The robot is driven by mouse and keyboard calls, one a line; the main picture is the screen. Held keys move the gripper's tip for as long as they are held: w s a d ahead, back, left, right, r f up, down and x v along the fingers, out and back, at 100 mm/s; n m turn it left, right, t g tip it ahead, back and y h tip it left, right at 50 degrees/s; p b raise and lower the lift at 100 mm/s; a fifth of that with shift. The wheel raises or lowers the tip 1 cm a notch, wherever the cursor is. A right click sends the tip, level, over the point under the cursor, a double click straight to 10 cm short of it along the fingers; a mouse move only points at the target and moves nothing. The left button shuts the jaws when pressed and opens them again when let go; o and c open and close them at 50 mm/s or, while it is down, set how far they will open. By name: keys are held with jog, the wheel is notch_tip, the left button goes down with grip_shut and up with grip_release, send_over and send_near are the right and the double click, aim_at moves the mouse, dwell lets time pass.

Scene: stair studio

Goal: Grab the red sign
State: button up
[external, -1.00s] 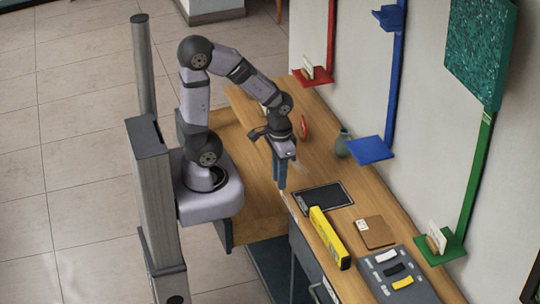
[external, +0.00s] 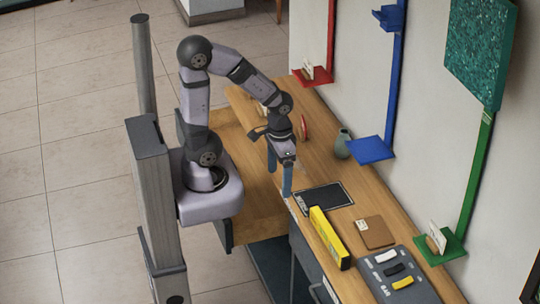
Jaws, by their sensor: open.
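A small red upright piece (external: 304,128), which looks like the red sign, stands on the wooden desk (external: 325,165) just right of my wrist. It is small and seen nearly edge-on, so any marking on it cannot be read. My gripper (external: 280,180) points down with its two blue fingers spread apart and nothing between them. It is in front of and below the red piece in the picture, apart from it, near the desk's front edge.
A grey-green vase (external: 343,144) stands right of the red piece. A black tablet (external: 326,197), a yellow box (external: 329,238), a brown board (external: 375,232) and a grey panel (external: 398,276) lie nearer. Red (external: 314,77), blue (external: 370,150) and green (external: 441,248) shelves line the wall.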

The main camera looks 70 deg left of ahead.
notch_tip(320, 180, up, 5)
jog(key=w+a+f+n+t+h+b, duration=0.3)
jog(key=w+a+n+t+h+b, duration=0.55)
jog(key=n, duration=1.25)
jog(key=w+a+r+n+t+y+b, duration=0.1)
jog(key=w+a+n+t+y+b, duration=0.15)
jog(key=a+n, duration=0.7)
jog(key=w+a+r+n+t+y+b, duration=0.2)
jog(key=w+a+n+y+b, duration=0.1)
jog(key=a, duration=1.3)
send_near(303, 121)
jog(key=shift+w+d+f+p, duration=0.1)
jog(key=shift+w+d+p, duration=0.15)
jog(key=shift+w, duration=0.35)
jog(key=shift+w+d+f+p, duration=0.1)
jog(key=shift+w+d+f, duration=0.05)
jog(key=shift+w+d, duration=0.35)
jog(key=shift+w+a+f, duration=0.1)
jog(key=shift+f, duration=0.35)
jog(key=shift+r+p+x, duration=0.15)
jog(key=shift+p+x, duration=0.15)
jog(key=shift+x, duration=1.55)
jog(key=shift+r+p+x, duration=0.15)
jog(key=shift+p+x, duration=0.15)
jog(key=shift+x, duration=1.55)
